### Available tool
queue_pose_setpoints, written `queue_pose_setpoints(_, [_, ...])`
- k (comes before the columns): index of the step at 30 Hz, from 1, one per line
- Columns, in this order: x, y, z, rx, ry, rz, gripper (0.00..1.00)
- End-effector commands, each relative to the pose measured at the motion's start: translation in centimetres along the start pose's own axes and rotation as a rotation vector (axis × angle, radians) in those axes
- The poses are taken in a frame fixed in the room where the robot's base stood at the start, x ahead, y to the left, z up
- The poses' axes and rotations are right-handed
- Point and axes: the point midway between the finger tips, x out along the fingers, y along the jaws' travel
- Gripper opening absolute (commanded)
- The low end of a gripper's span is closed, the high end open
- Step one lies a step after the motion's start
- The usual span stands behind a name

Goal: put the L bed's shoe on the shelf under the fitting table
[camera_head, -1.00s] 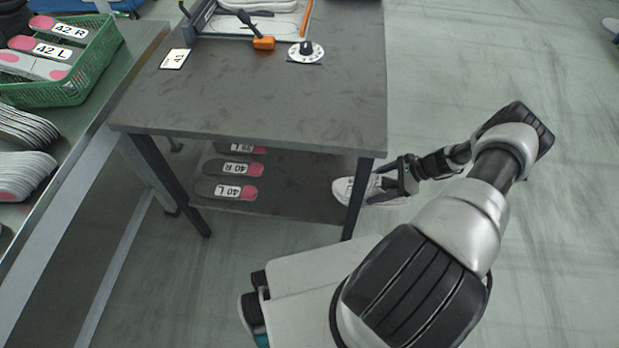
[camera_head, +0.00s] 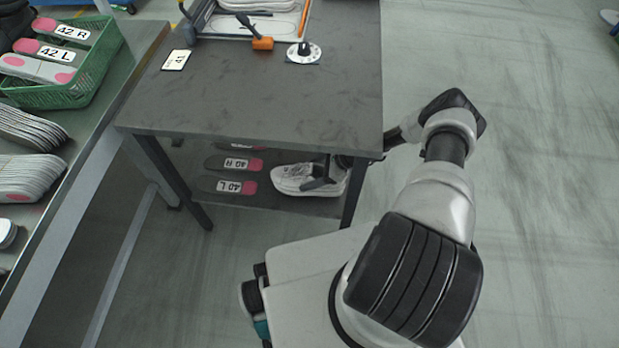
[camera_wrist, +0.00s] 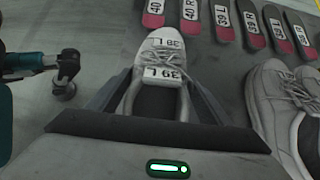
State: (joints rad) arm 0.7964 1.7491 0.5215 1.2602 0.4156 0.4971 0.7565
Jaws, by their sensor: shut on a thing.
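The held shoe (camera_head: 292,180) is white with laces. It is under the fitting table (camera_head: 260,100), over the right part of the shelf (camera_head: 290,206), with its toe pointing left. I cannot tell whether it touches the shelf. In the wrist view the shoe (camera_wrist: 163,48) carries labels reading 39 and L. My gripper (camera_head: 323,178) reaches in under the table from the right and is shut on it; its fingers (camera_wrist: 158,95) lie on both sides of the shoe. The tabletop and a table leg partly hide my gripper and wrist.
Insoles marked 40 L (camera_head: 231,187) and 40 R (camera_head: 234,163) lie left of the shoe on the shelf. Another pale shoe (camera_wrist: 270,105) stands to the right in the wrist view. The front right table leg (camera_head: 350,200) is close to my wrist. A green basket (camera_head: 95,72) stands on the left bench.

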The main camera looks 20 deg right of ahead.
Motion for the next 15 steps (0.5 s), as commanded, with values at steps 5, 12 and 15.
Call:
queue_pose_setpoints(5, [2.0,0.1,-1.9,0.002,-0.002,0.000,0.35])
queue_pose_setpoints(12, [2.4,0.1,-2.5,0.000,0.001,0.001,0.35])
queue_pose_setpoints(15, [2.4,0.1,-2.6,0.000,0.003,0.001,0.80])
